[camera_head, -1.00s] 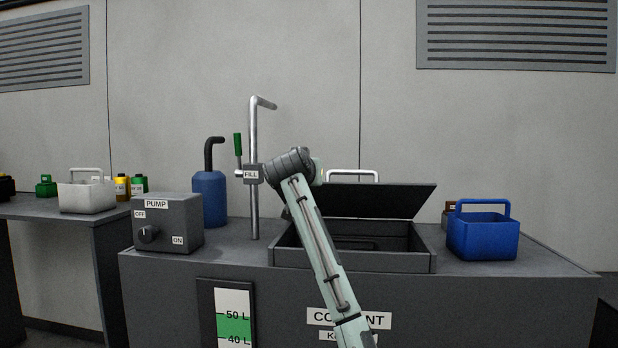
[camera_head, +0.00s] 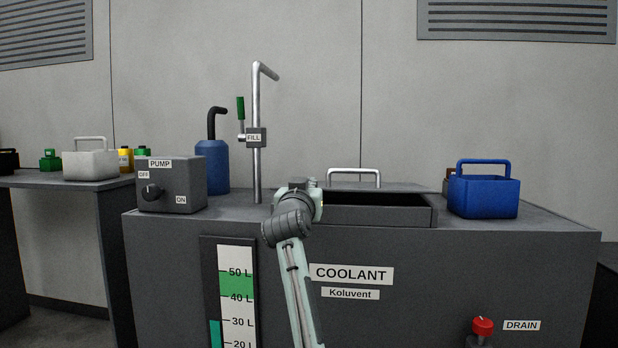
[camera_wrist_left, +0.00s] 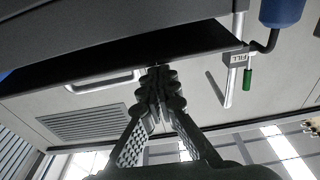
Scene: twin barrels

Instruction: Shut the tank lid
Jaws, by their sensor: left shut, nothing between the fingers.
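The coolant tank (camera_head: 450,265) has a rectangular opening with a dark inside (camera_head: 375,211). Its lid (camera_head: 405,188) shows as a thin, nearly edge-on strip at the back of the opening, with a pale handle (camera_head: 354,171) above it; its exact angle is hard to tell. In the left wrist view, which is upside down, the handle (camera_wrist_left: 100,84) lies beyond a dark band. My left gripper is at the opening's left front in the head view, its fingers hidden behind my wrist. In the wrist view its fingertips (camera_wrist_left: 158,78) are together and empty, near the dark band; contact is unclear.
A blue carrier (camera_head: 483,196) stands right of the opening. Left are the fill pipe (camera_head: 257,130), a blue bottle (camera_head: 211,166) and the pump box (camera_head: 178,187). A red drain knob (camera_head: 482,326) is on the tank front. A side table (camera_head: 60,183) holds containers.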

